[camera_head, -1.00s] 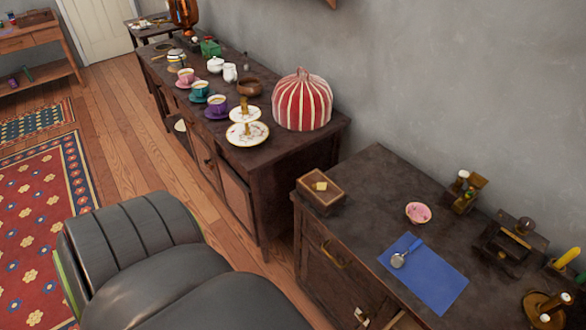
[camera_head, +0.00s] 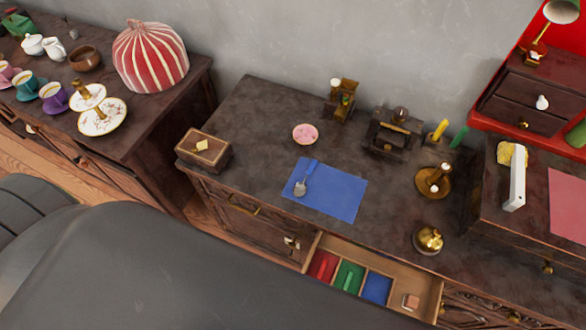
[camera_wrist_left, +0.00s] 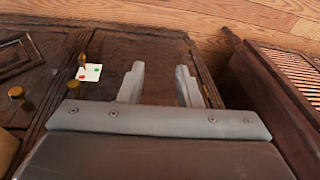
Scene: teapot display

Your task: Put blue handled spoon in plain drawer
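The blue-handled spoon (camera_head: 305,180) lies on the blue mat (camera_head: 345,195) on the dark cabinet top in the head view, its metal bowl toward the front. An open drawer (camera_head: 420,291) juts out below the mat. It has red (camera_head: 322,266), green (camera_head: 348,277) and blue (camera_head: 376,288) lined compartments and a bare wood compartment at the right holding a small block (camera_head: 410,302). My left gripper (camera_wrist_left: 159,86) is open and empty in the left wrist view, in front of dark cabinet fronts and apart from the spoon. My right gripper is not in view.
A wooden box (camera_head: 203,150), pink dish (camera_head: 305,134) and brass candle holder (camera_head: 433,183) stand around the mat. A brass bell-like item (camera_head: 428,240) stands behind the open drawer. In the left wrist view, a card with coloured dots (camera_wrist_left: 89,71) hangs by a knob.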

